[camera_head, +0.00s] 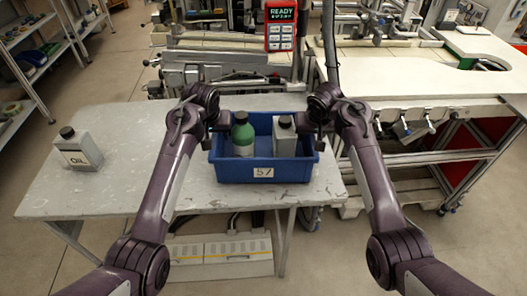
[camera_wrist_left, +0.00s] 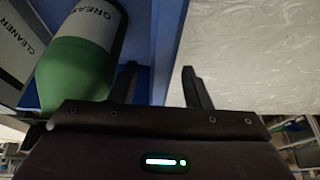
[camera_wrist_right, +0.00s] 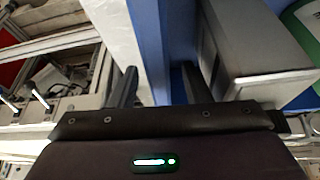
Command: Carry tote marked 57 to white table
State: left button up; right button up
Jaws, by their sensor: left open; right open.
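The blue tote (camera_head: 262,171) stands on the grey-white table (camera_head: 110,188), with a label reading 57 on its front wall. Inside it are a green grease bottle (camera_head: 243,138) and a grey cleaner can (camera_head: 285,137). My left gripper (camera_head: 218,120) is at the tote's left wall; in the left wrist view its open fingers (camera_wrist_left: 158,88) are on either side of the blue wall's edge. My right gripper (camera_head: 310,124) is at the right wall; in the right wrist view its open fingers (camera_wrist_right: 160,88) straddle that blue wall (camera_wrist_right: 150,40). Whether the fingers touch the walls I cannot tell.
A grey oil can (camera_head: 78,152) stands at the table's left end. A white-topped workbench (camera_head: 415,75) with clamps is at the right. Shelves (camera_head: 40,50) stand at the far left. Machinery is behind the table. Open floor (camera_head: 105,50) shows at the left.

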pick_arm(q)
jog(key=shift+f, duration=0.1)
pick_arm(e)
jog(key=shift+f, duration=0.1)
pick_arm(q)
jog(key=shift+c, duration=0.4)
pick_arm(e)
jog(key=shift+c, duration=0.4)
pick_arm(q)
grip_shut()
pick_arm(e)
grip_shut()
pick_arm(q)
jog(key=shift+w+r, duration=0.15)
jog(key=shift+r, duration=0.15)
pick_arm(e)
jog(key=shift+w+r, duration=0.15)
jog(key=shift+r, duration=0.15)
